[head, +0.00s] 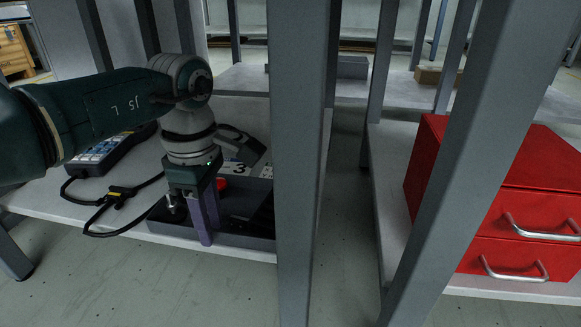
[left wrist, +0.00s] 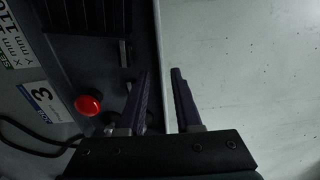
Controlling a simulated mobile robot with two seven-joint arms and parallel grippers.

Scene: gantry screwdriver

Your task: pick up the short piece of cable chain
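My left gripper (head: 208,234) points down at the front wall of a grey tray (head: 255,243) on the low shelf. Its two purple fingers are apart with nothing seen between them. In the left wrist view the open fingers (left wrist: 161,74) show over the tray's edge (left wrist: 161,50), one on the tray side and one on the floor side. A dark ribbed piece (left wrist: 85,17), possibly the cable chain, lies in the tray at the top of that view, away from the fingers. In the head view the tray's dark contents are hard to tell apart. My right gripper is not in view.
A red button (left wrist: 88,105) and a card marked 3 (left wrist: 47,101) are beside the fingers. A pendant (head: 105,152) with a looped black cable (head: 88,216) lies left. A grey post (head: 304,160) hides the tray's right side. Red drawers (head: 520,215) stand right.

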